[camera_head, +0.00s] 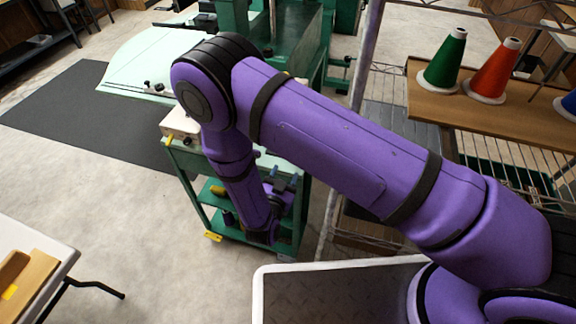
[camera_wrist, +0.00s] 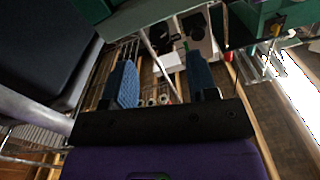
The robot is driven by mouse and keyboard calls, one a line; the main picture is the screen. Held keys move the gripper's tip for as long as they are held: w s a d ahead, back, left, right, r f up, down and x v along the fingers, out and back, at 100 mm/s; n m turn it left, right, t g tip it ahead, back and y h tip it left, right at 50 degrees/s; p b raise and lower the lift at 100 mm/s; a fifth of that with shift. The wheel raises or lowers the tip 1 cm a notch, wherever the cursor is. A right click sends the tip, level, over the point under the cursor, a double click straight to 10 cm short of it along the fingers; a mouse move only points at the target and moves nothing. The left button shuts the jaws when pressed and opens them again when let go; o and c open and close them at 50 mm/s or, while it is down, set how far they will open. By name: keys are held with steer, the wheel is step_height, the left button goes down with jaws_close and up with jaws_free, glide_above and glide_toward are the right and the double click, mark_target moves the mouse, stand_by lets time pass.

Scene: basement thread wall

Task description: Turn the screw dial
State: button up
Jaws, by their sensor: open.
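I cannot make out the screw dial with certainty in either view. In the head view, a green machine (camera_head: 283,55) with a pale table (camera_head: 160,62) stands behind my arm. Small dark knobs (camera_head: 155,88) sit at the table's near edge, too small to tell apart. My gripper (camera_wrist: 165,72) shows in the wrist view with two blue fingers spread wide and nothing between them.
A green cart (camera_head: 195,190) with shelves stands under the machine. A wire rack at right has a wooden shelf (camera_head: 425,98) with green (camera_head: 445,62) and orange (camera_head: 494,70) thread cones. A white table (camera_head: 35,250) is at lower left. The floor (camera_head: 120,210) between is clear.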

steer(key=v, duration=0.5)
steer(key=shift+s+a, duration=0.1)
steer(key=shift+s, duration=0.25)
